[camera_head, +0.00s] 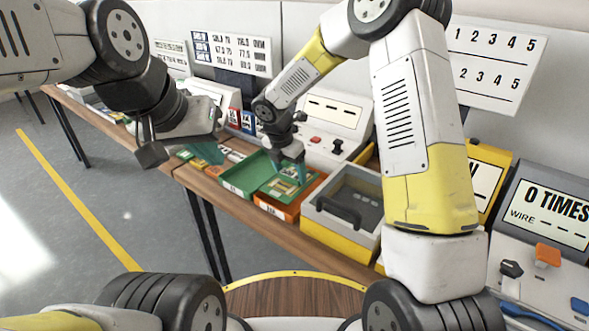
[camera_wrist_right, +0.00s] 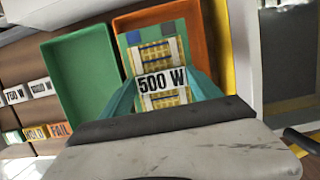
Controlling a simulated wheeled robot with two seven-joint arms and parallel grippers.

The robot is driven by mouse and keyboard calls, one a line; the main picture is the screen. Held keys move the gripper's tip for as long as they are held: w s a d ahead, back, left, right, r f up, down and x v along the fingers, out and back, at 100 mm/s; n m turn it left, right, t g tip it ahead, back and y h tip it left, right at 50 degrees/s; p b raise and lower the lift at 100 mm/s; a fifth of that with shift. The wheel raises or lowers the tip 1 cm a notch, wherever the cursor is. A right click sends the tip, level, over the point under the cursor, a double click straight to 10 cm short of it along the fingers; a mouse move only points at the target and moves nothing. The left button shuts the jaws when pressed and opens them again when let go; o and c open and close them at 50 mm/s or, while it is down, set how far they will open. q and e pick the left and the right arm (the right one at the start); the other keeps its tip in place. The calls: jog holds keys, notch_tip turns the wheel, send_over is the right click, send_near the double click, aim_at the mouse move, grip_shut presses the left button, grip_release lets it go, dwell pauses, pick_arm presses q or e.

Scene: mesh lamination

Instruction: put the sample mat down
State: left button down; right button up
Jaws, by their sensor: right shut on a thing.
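The sample mat is a green sheet with yellow and white patches; it shows in the head view (camera_head: 279,188) and in the right wrist view (camera_wrist_right: 152,50). A "500 W" label (camera_wrist_right: 162,81) shows across it. My right gripper (camera_head: 291,172) is shut on the mat; in the right wrist view its teal fingers (camera_wrist_right: 163,98) sit at the near end. The mat overlaps the orange tray (camera_head: 273,209) and lies beside the green tray (camera_head: 233,188). I cannot tell whether it touches the tray floor.
A grey and yellow box with a black handle (camera_head: 338,211) stands right of the orange tray. Small coloured tags (camera_head: 200,160) lie left of the green tray. A white console with a joystick (camera_head: 332,125) stands behind. The bench's wooden front edge (camera_head: 240,225) is clear.

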aim_at(293, 176)
jog(key=shift+d, duration=0.35)
jog(key=shift+s+d+f, duration=0.1)
jog(key=shift+d+f, duration=0.1)
jog(key=shift+f, duration=0.7)
jog(key=shift+d+f, duration=0.15)
jog(key=shift+f, duration=0.75)
jog(key=o, duration=1.5)
jog(key=shift+f, duration=0.15)
